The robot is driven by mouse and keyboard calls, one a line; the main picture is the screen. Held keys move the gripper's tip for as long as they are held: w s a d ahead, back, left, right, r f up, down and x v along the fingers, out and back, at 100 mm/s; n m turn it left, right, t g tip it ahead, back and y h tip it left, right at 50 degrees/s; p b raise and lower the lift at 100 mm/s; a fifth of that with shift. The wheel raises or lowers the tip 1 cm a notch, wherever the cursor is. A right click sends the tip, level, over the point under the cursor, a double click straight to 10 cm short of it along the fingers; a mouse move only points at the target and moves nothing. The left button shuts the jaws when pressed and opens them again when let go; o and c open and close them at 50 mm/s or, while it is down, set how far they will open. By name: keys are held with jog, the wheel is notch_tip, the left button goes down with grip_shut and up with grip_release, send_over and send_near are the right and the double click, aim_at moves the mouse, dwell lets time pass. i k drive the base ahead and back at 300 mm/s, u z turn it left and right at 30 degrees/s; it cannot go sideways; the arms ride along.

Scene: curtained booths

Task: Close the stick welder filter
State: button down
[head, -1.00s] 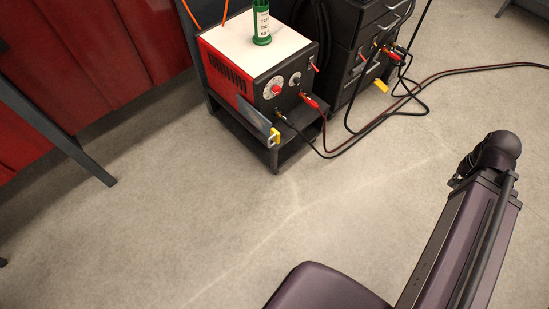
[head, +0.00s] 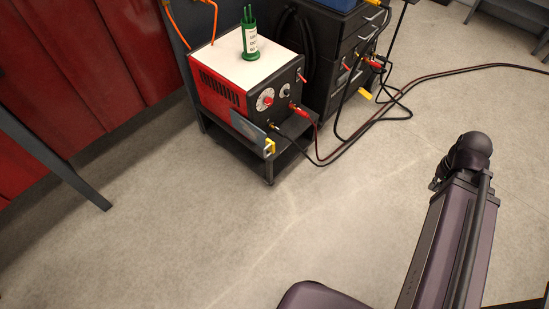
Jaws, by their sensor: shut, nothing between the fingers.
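The stick welder (head: 222,92) is a red box with a white top and a black front with knobs. It stands on a dark cart (head: 272,168). The filter (head: 248,127) is a thin grey-blue panel with a yellow tab (head: 270,147) at its front end. It sticks out at the welder's lower left side, past the front face. My arm is at the lower right, apart from the welder. My gripper is not in view.
A green rod container (head: 250,42) stands on the welder. Black and red cables (head: 430,78) run across the floor at right. A dark drawer cabinet (head: 335,75) stands behind. Red curtains (head: 70,80) and a grey post (head: 75,178) are at left. Floor in front is clear.

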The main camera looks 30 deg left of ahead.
aim_at(246, 128)
jog(key=u, duration=2.7)
jog(key=i, duration=0.65)
jog(key=z, duration=0.15)
jog(key=k, duration=0.15)
jog(key=u, duration=0.05)
